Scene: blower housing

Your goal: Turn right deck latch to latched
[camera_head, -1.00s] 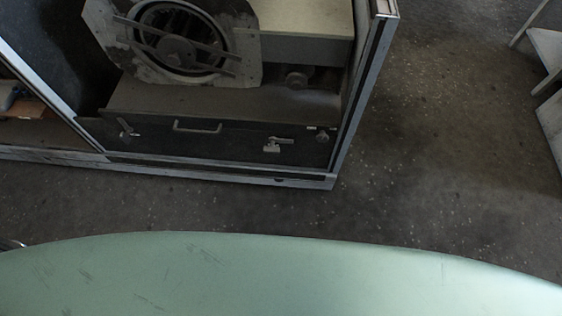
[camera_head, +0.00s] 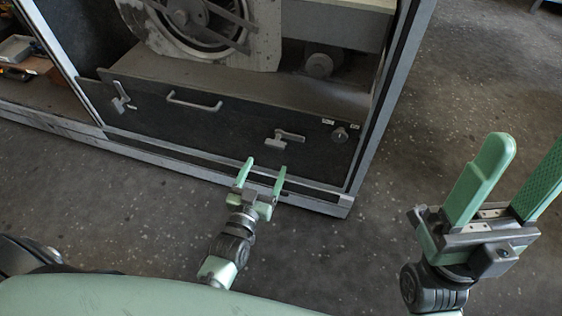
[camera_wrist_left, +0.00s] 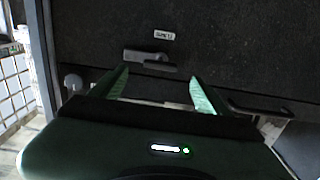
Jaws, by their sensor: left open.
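The right deck latch (camera_head: 285,138) is a small grey lever on the dark front panel (camera_head: 232,124). Its lever lies nearly horizontal, pointing right in the head view. The latch also shows in the left wrist view (camera_wrist_left: 150,60), above and between the fingers. My left gripper (camera_head: 265,166) is open and empty, with its green fingertips just below the latch in the head view. No contact shows. In the left wrist view the gripper (camera_wrist_left: 158,82) points at the panel. My right gripper (camera_head: 531,146) is open and empty, over the floor at the right.
The left latch (camera_head: 121,97) has a slanted lever. The cabinet's frame post (camera_head: 392,95) stands right of the panel. A blower wheel (camera_head: 190,22) is behind. The floor is clear.

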